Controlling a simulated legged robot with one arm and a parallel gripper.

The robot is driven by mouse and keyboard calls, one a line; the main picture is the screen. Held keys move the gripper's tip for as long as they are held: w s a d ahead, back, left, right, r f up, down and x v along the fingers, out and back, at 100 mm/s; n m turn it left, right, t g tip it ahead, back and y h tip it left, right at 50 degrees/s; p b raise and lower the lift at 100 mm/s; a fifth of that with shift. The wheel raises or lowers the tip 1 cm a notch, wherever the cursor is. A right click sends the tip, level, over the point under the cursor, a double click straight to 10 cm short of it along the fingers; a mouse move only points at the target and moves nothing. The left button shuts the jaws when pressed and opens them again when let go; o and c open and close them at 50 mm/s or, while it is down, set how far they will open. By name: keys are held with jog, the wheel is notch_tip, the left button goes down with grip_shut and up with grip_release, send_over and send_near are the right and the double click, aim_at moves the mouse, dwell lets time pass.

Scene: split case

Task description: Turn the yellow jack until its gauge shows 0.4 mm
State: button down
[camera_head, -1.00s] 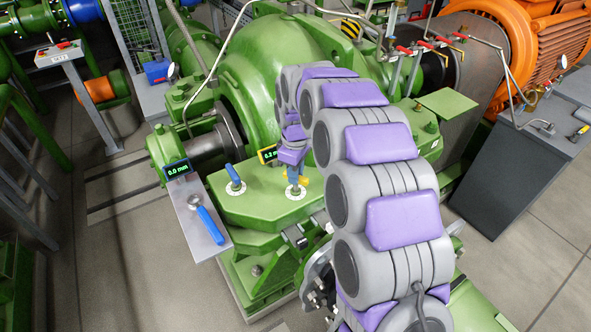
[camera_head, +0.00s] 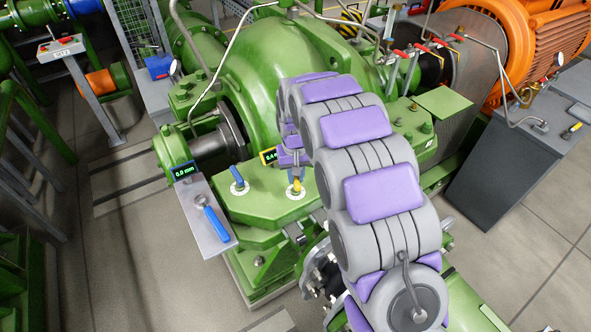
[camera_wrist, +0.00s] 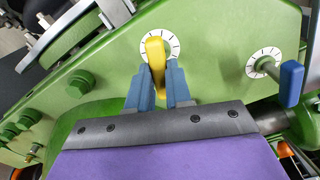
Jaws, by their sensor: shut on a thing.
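The yellow jack (camera_head: 297,187) stands on a white dial on the green flange; in the wrist view its yellow handle (camera_wrist: 155,50) sits over the ticked dial. My gripper (camera_wrist: 160,82) is shut on the handle, with a blue finger on each side of it. Its yellow-framed gauge (camera_head: 268,156) stands just behind and appears to read 0.4, with the right part of its display hidden by my arm. In the head view my arm covers much of the area to the right of the jack.
The blue jack (camera_head: 237,185) stands left of the yellow one, and at right in the wrist view (camera_wrist: 290,82). Its gauge (camera_head: 183,171) reads 0.0 mm. A blue-handled tool (camera_head: 213,219) lies on the grey plate. Green casing (camera_head: 270,70) rises behind.

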jog(key=shift+m+p, duration=0.6)
jog(key=shift+m, duration=1)
jog(key=c, duration=1)
grip_release()
jog(key=shift+a, duration=0.15)
jog(key=shift+c, duration=0.2)
notch_tip(320, 180, up, 17)
jog(key=p, duration=0.1)
jog(key=shift+r, duration=0.15)
